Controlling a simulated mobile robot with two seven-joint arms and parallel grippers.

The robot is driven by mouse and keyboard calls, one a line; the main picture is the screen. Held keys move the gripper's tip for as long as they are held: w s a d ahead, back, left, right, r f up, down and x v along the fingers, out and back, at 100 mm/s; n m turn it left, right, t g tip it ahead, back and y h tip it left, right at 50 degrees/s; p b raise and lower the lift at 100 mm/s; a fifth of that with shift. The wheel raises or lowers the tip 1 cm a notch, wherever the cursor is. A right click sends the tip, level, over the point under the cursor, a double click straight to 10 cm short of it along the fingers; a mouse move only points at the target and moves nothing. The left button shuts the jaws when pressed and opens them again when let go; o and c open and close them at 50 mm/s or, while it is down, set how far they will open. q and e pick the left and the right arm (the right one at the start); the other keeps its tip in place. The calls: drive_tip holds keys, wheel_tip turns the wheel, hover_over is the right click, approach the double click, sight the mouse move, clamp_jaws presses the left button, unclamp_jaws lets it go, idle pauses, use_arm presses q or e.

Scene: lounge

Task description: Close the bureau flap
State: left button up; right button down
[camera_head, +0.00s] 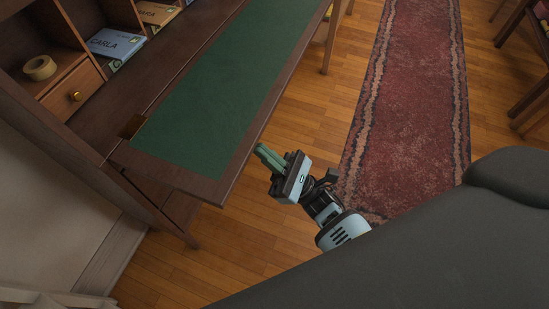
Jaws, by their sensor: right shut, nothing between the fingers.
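The bureau flap (215,97) is down and stands out flat from the bureau, its green inlaid face up and bare. My left gripper is not in view.
A red rug (410,110) lies on the wooden floor. Chair legs (335,35) stand beyond the flap.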

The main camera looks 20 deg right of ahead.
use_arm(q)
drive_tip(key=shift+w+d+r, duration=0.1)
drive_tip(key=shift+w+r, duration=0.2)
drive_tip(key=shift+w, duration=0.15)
use_arm(e)
drive_tip(key=shift+r, duration=0.6)
use_arm(q)
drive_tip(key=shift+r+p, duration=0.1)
drive_tip(key=shift+p, duration=0.2)
use_arm(e)
drive_tip(key=shift+r, duration=0.1)
